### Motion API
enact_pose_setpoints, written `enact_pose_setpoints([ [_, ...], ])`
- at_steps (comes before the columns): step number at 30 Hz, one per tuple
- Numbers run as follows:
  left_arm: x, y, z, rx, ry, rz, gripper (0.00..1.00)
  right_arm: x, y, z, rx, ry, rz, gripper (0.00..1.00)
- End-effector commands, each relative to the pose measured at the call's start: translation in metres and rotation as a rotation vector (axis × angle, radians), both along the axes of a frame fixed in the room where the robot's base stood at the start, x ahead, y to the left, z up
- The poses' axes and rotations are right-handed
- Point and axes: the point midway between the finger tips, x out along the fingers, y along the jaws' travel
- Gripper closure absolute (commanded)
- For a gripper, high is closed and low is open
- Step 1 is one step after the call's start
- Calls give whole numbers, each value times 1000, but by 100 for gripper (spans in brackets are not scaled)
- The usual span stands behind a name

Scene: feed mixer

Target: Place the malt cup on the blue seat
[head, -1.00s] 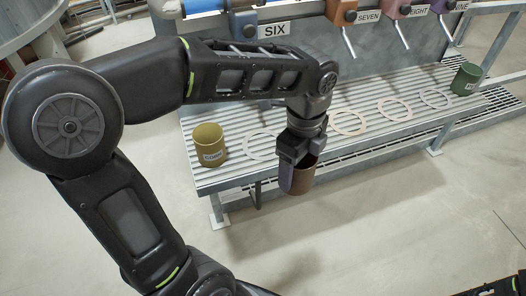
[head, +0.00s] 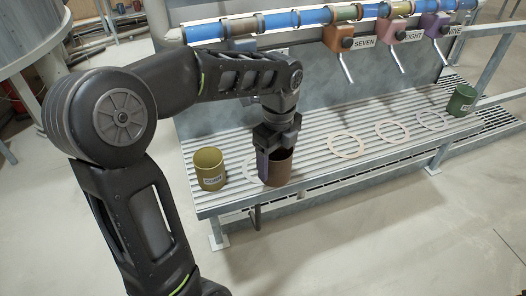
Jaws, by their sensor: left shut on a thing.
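A brown cup (head: 279,168) with an open top is held by my left gripper (head: 272,147), which is shut on its wall from above. No label shows on it, so I cannot read whether it is the malt cup. It is upright over the front of the slatted bench, at the right side of a pale ring (head: 232,178) that it partly hides. I cannot tell whether its base touches the slats. More flat pale rings lie to the right: one (head: 347,146), another (head: 393,131) and a far one (head: 432,120). None looks clearly blue. My right gripper is out of view.
An olive labelled cup (head: 209,169) stands close left of the held cup. A green labelled cup (head: 461,101) stands at the bench's (head: 316,170) right end. Spouts, including an orange one marked SEVEN (head: 338,40), hang behind, under a blue pipe (head: 315,16).

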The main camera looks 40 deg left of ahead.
Motion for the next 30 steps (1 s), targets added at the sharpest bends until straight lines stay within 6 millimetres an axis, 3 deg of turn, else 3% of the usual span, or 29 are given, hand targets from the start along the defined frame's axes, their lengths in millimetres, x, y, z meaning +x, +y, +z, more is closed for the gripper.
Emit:
enact_pose_setpoints([
  [6,33,49,2,0,2,5,76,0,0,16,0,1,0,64],
  [11,51,75,1,0,2,3,76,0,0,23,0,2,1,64],
  [15,50,73,-17,-1,3,-1,75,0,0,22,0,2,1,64],
  [26,50,73,-21,0,0,0,75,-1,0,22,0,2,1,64],
  [30,49,73,-33,0,4,0,76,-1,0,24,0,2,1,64],
])
